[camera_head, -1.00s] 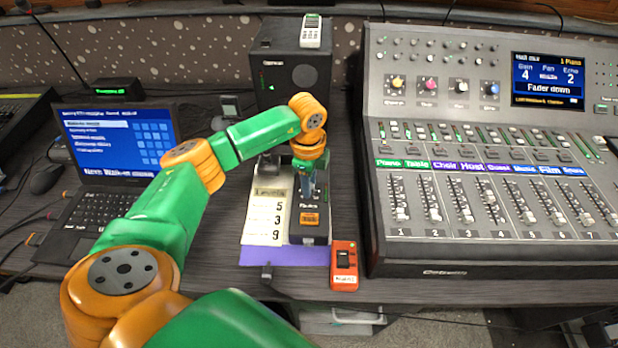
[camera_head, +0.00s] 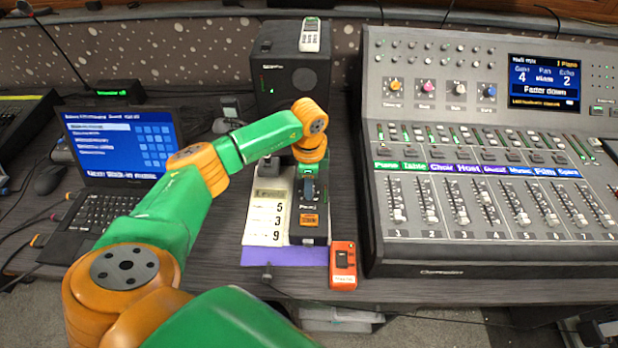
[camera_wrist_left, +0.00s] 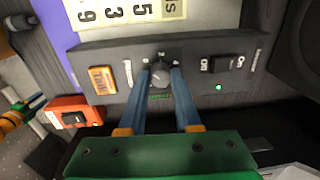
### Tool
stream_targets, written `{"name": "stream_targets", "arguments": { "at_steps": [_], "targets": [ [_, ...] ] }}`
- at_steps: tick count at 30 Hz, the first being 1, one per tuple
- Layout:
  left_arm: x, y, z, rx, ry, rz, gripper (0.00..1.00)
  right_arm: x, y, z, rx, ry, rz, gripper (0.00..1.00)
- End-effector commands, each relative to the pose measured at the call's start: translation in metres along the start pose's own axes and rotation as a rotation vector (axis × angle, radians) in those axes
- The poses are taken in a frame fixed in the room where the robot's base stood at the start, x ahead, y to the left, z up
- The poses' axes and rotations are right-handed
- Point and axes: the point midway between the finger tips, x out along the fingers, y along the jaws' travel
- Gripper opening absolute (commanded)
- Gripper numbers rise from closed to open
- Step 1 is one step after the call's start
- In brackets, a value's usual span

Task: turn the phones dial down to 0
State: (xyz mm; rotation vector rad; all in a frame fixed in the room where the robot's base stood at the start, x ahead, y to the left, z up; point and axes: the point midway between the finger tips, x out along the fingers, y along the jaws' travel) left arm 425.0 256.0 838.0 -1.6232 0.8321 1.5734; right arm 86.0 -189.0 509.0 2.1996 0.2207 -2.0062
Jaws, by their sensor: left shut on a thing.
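The phones dial (camera_wrist_left: 161,78) is a grey round knob on a dark narrow box (camera_wrist_left: 108,57), with small marks around it in the left wrist view. My left gripper (camera_wrist_left: 161,68) has its two blue fingers on either side of the dial, shut on it. In the head view my left gripper (camera_head: 309,188) reaches down onto the same box (camera_head: 309,237), and the arm hides the dial there. Which mark the dial points to is too small to tell. My right gripper is not in view.
The box also carries an orange button (camera_wrist_left: 102,79) and an on-off switch (camera_wrist_left: 222,64) beside a lit green lamp. A level card (camera_head: 267,213) lies left of it, a red switch box (camera_head: 343,264) in front. The mixing desk (camera_head: 450,255) stands right, a laptop (camera_head: 125,150) left.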

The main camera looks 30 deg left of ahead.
Motion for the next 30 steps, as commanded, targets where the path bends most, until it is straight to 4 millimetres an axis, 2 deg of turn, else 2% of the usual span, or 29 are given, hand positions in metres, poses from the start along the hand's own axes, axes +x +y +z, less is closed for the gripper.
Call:
{"name": "stream_targets", "arguments": {
  "at_steps": [3, 4, 6, 7, 16, 24, 27, 30],
  "targets": [
    [-0.001, -0.001, 0.0, -0.001, 0.002, -0.003, 0.0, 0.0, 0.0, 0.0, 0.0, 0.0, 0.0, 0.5],
    [-0.001, -0.001, 0.0, -0.001, 0.002, -0.003, 0.4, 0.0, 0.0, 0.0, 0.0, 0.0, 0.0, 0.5],
    [-0.001, -0.001, 0.0, -0.001, 0.002, -0.002, 0.59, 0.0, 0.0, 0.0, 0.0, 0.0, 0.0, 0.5],
    [-0.001, -0.001, 0.0, -0.001, 0.001, -0.002, 0.62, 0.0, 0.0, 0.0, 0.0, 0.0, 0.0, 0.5],
    [-0.003, -0.001, 0.0, 0.001, 0.002, -0.002, 0.62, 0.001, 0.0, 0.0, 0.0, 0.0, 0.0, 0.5],
    [-0.056, -0.001, -0.001, 0.001, 0.004, -0.005, 0.62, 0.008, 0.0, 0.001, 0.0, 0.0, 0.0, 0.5],
    [-0.068, -0.001, -0.001, 0.0, 0.003, -0.003, 0.62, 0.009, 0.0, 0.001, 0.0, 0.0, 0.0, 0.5],
    [-0.071, 0.0, 0.0, 0.0, 0.001, -0.001, 0.62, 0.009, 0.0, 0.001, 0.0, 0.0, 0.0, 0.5]
  ]
}}
